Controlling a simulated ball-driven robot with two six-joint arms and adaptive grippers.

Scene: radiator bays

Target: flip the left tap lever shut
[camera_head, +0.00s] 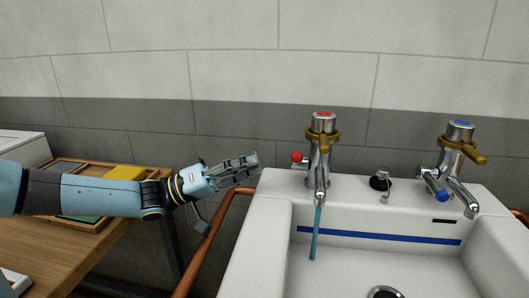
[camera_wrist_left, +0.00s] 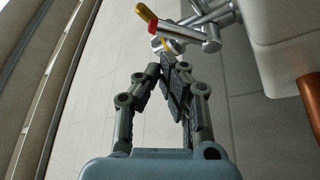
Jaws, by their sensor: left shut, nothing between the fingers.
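The left tap (camera_head: 321,165) is chrome with a red cap and a brass collar, and stands at the back left of the white sink. A short lever with a red end (camera_head: 298,157) points left from its body; the red end (camera_wrist_left: 154,27) also shows in the left wrist view. A thin blue stream (camera_head: 316,232) runs from its spout. My left gripper (camera_head: 254,159) is shut and empty, left of the red-ended lever and apart from it. In the left wrist view its fingertips (camera_wrist_left: 168,58) meet just below the red end. My right gripper is out of view.
The right tap (camera_head: 458,150) has a blue cap, a brass handle and a blue-ended lever. A small chrome fitting (camera_head: 381,181) sits between the taps. A copper pipe (camera_head: 207,243) runs along the sink's left side. A wooden bench (camera_head: 80,262) with a tray stands left.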

